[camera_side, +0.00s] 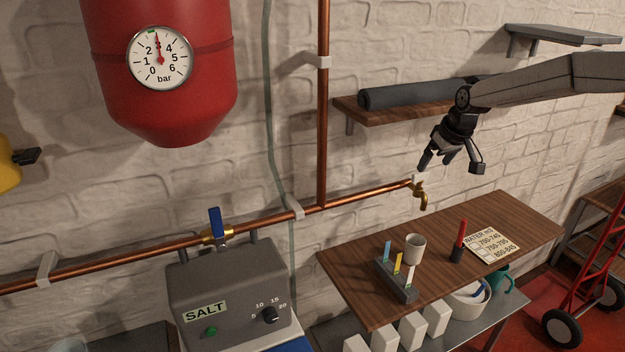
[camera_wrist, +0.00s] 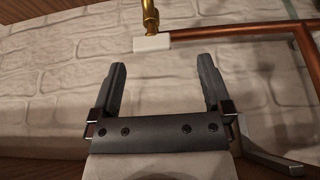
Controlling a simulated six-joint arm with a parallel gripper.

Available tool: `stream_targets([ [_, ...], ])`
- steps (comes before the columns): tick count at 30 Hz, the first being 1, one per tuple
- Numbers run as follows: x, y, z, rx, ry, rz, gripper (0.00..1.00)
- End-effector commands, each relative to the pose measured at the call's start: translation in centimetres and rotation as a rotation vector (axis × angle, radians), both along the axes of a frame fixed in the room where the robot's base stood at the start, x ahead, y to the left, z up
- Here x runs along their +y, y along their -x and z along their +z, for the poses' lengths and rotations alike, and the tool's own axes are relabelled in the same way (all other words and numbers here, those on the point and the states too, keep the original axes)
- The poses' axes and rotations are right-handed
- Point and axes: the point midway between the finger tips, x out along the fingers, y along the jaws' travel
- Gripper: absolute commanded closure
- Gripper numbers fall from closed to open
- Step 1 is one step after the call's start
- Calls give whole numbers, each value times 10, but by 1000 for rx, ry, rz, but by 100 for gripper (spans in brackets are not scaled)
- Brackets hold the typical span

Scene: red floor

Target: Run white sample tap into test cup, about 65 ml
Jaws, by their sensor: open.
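The sample tap (camera_side: 422,197) is brass with a white handle (camera_side: 416,179), at the right end of the horizontal copper pipe. In the wrist view the white handle (camera_wrist: 152,43) lies just beyond the fingertips, with the brass body (camera_wrist: 150,18) above it in the picture. A pale, empty-looking cup (camera_side: 415,247) stands upright on the wooden bench below the tap; whether it is exactly under the spout I cannot tell. My gripper (camera_side: 450,165) is open and empty, above and right of the tap. Its two fingers (camera_wrist: 161,63) are apart, not touching the handle.
On the wooden bench (camera_side: 345,262) stand a rack (camera_side: 397,281) with coloured strips, a red marker (camera_side: 460,240) and a WATER card (camera_side: 491,246). A shelf with a dark roll (camera_side: 415,92) is behind my arm. A blue-handled valve (camera_side: 216,225) is farther left on the pipe.

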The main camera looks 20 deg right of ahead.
Motion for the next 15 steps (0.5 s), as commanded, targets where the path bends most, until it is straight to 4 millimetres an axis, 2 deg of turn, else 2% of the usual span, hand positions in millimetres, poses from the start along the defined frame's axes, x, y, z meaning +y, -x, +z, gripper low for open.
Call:
stream_targets([
  [6,-12,-19,6,-14,0,3,0],
  [15,-15,-22,7,-18,2,4,0],
])
